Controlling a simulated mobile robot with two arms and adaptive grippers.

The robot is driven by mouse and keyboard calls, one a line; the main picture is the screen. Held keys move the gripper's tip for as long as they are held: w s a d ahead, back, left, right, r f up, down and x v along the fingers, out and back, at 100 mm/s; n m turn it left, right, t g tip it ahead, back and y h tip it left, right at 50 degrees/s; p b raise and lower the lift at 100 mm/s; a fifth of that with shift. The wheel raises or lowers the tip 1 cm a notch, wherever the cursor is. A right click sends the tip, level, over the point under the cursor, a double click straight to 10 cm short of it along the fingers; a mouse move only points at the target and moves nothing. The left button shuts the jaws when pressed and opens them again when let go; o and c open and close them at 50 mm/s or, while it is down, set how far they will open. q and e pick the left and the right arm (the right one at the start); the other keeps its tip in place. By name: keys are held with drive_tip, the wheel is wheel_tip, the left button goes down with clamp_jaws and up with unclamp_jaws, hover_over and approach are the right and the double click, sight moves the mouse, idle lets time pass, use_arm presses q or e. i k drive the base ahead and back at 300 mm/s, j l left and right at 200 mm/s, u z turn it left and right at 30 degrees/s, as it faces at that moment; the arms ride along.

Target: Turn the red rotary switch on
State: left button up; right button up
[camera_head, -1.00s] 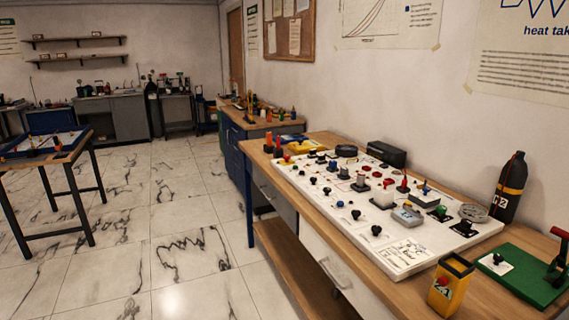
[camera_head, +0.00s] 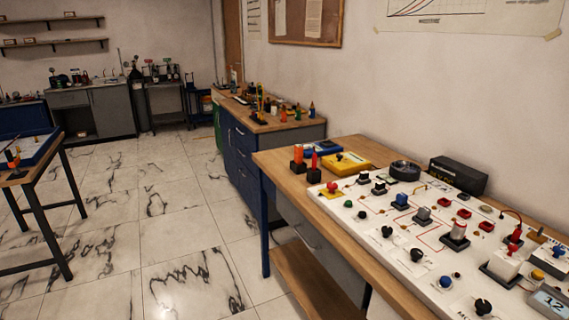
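A white panel (camera_head: 400,278) with many switches and knobs lies on the wooden workbench at the right. A red knob (camera_head: 333,187) on a yellow base sits at its far left corner. Small red switches (camera_head: 463,213) sit near its middle, and a red-topped part (camera_head: 516,234) stands further right. I cannot tell for sure which of these is the red rotary switch, or its position. Several black knobs (camera_head: 387,231) line the near side. The panel's right end is cut off by the frame. Neither of my grippers is in view.
The wooden workbench (camera_head: 270,161) has orange-red and black parts (camera_head: 298,158), a yellow device (camera_head: 346,164) and a black box (camera_head: 457,176) around the panel. A blue cabinet (camera_head: 250,155) stands behind it. A table (camera_head: 40,165) is at the left. The tiled floor between is clear.

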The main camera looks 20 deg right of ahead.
sight(332, 186)
drive_tip(key=i+z, duration=0.2)
drive_tip(key=i, duration=0.2)
drive_tip(key=i+j+z, duration=0.25)
drive_tip(key=i, duration=0.15)
drive_tip(key=i+j+z, duration=0.2)
drive_tip(key=i, duration=0.15)
drive_tip(key=l, duration=0.1)
